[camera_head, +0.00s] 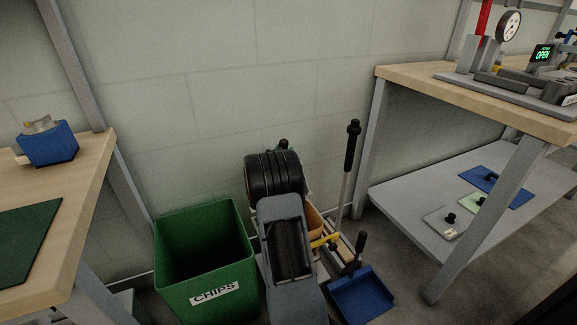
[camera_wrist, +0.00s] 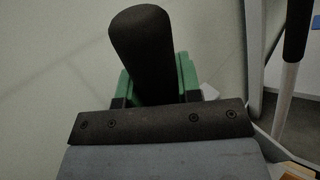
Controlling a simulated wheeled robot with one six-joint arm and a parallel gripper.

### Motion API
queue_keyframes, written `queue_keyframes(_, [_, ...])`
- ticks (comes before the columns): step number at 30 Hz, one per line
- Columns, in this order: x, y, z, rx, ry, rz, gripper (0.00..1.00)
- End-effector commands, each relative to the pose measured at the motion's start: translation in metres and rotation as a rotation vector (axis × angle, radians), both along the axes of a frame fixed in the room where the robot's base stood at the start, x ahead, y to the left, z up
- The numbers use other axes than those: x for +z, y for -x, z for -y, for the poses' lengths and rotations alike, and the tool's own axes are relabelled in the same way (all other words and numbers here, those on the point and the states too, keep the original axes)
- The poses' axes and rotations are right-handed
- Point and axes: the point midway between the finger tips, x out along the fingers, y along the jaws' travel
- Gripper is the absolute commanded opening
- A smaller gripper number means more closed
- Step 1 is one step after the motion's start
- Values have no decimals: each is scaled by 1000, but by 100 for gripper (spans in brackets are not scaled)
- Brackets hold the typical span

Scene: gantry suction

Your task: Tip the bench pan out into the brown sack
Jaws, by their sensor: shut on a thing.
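In the wrist view my gripper (camera_wrist: 157,82) has its green fingers on either side of a thick black handle. The handle belongs to a grey-blue pan (camera_wrist: 160,160) with a dark screwed strip across it; I take this as the bench pan. Its far side and any contents are out of view. In the head view my arm hides the pan and most of my gripper (camera_head: 284,146). An orange-brown thing (camera_head: 315,221), possibly the brown sack, shows partly behind my arm. Its opening is hidden.
A green bin (camera_head: 205,262) marked CHIPS stands left of my arm. A blue dustpan (camera_head: 362,295) and an upright black-topped pole (camera_head: 350,150) are to the right. Benches flank both sides, the right one (camera_head: 470,90) with a lower shelf (camera_head: 410,205). A wall stands behind.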

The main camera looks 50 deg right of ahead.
Motion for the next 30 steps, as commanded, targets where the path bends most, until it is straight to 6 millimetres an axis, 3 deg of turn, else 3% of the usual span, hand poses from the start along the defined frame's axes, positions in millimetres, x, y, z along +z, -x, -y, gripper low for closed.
queue_keyframes(7, [-11,4,18,-34,-11,-9,0])
queue_keyframes(15, [-12,-18,36,-34,-123,-167,0])
queue_keyframes(30, [-23,-38,50,-35,-220,-303,0])
